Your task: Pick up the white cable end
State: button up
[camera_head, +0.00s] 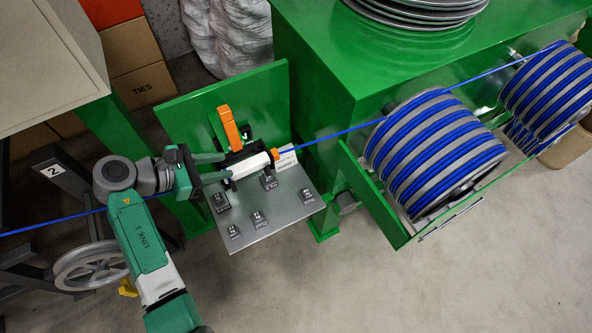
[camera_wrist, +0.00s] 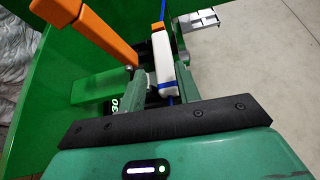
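The white cable end (camera_head: 250,166) is a white block lying in a black holder (camera_head: 240,156) on a grey metal shelf, with an orange piece where the blue cable (camera_head: 332,136) joins it on the right. In the wrist view the white cable end (camera_wrist: 161,76) lies ahead of my palm, between the two green fingers. My gripper (camera_head: 229,166) is open, at the left end of the white block; its fingers also show in the wrist view (camera_wrist: 160,82). I cannot tell whether either finger touches the block.
An orange lever (camera_head: 229,128) stands beside the holder, close to my fingers. Several small dark blocks (camera_head: 259,217) sit on the shelf (camera_head: 285,210). A green panel (camera_head: 185,110) rises behind. Striped cable reels (camera_head: 432,150) stand at the right. Open floor lies in front.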

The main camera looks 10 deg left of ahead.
aim_at(244, 165)
jog(key=shift+s+a+f+n, duration=0.15)
jog(key=shift+s+f+n, duration=0.05)
jog(key=shift+f+n, duration=0.1)
jog(key=shift+f, duration=0.15)
jog(key=x, duration=0.2)
jog(key=b+x, duration=0.1)
jog(key=x, duration=0.4)
jog(key=shift+w+d+b, duration=0.15)
jog(key=shift+d+b, duration=0.15)
jog(key=shift+d, duration=0.05)
jog(key=shift+c, duration=0.4)
jog(key=c, duration=0.6)
jog(key=shift+o, duration=0.2)
jog(key=shift+r, duration=0.3)
